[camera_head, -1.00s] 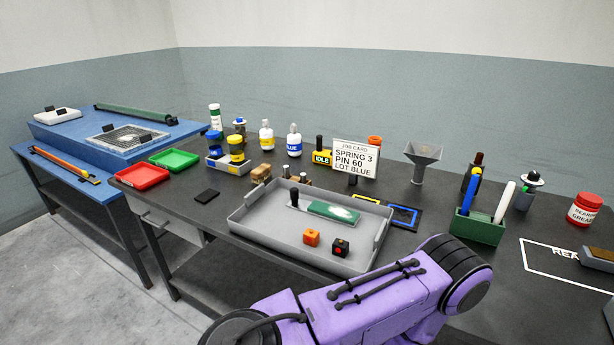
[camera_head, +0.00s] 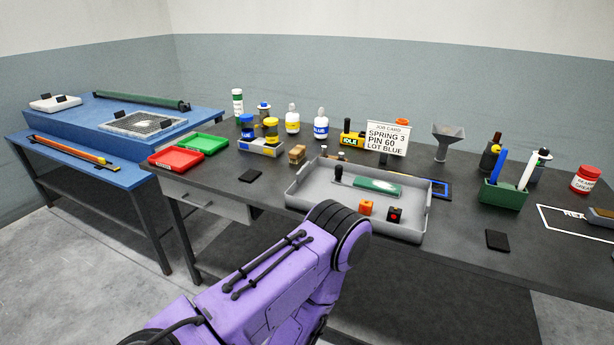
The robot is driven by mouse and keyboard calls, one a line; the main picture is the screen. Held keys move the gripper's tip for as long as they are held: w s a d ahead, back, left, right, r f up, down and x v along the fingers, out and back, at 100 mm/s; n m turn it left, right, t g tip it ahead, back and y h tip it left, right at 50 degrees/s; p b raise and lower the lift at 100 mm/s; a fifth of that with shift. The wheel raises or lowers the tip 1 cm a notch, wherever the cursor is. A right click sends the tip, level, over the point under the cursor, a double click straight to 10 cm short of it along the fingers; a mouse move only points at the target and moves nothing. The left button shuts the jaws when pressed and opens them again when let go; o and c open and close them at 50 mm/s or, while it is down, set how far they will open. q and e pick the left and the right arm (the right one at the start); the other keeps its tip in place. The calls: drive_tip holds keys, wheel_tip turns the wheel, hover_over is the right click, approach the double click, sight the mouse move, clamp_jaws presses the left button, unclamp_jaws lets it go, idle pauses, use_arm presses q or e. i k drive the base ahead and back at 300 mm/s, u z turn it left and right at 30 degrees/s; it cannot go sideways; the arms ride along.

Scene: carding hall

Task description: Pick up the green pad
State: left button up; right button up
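A flat green pad-like piece (camera_head: 366,184) with a whitish patch lies in the grey tray (camera_head: 308,198) on the dark bench. A black knob on a pale strip (camera_head: 338,174) stands beside its left end. A purple arm of mine rises from the bottom of the picture, its rounded joint in front of the tray's near left edge. Neither of my grippers is in view, so nothing shows of what they hold.
An orange cube (camera_head: 366,208) and a dark cube (camera_head: 395,215) sit in the tray's near side. A job card (camera_head: 387,137) stands behind it. Red (camera_head: 176,159) and green (camera_head: 203,144) bins are left. Black flat squares lie at left (camera_head: 250,176) and right (camera_head: 497,240).

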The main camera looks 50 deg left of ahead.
sight(390, 189)
drive_tip(key=u, duration=0.75)
drive_tip(key=i, duration=0.4)
